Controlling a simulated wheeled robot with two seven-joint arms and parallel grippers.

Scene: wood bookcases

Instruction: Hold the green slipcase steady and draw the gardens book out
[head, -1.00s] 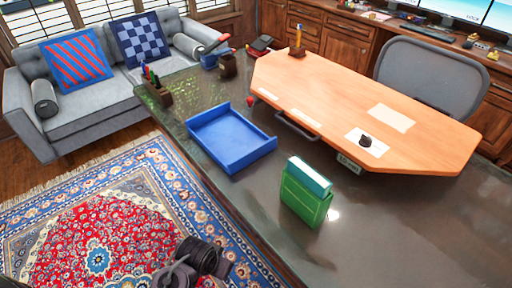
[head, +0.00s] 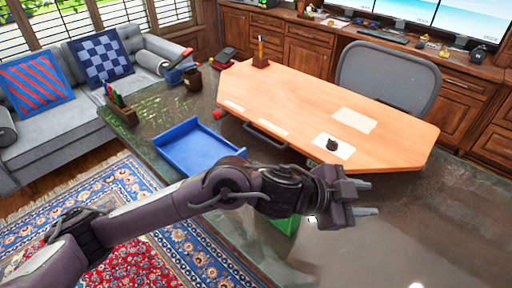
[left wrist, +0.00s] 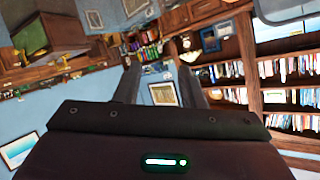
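The green slipcase (head: 287,226) stands on the dark glossy table. It is mostly hidden behind my left arm, and only a green part shows below the wrist. The gardens book is hidden in the head view now. My left gripper (head: 372,197) is in front of and to the right of the slipcase, pointing right, with its two fingers apart and nothing between them. In the left wrist view, the left gripper (left wrist: 160,88) shows both fingers spread and empty, facing distant shelves. My right gripper is in neither view.
A blue tray (head: 200,150) lies on the table left of the slipcase. A raised wooden desktop (head: 300,110) stands behind, with papers and a small dark object (head: 332,144) on it. A pen holder (head: 120,112) is at the far left. The table's right front (head: 440,235) is clear.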

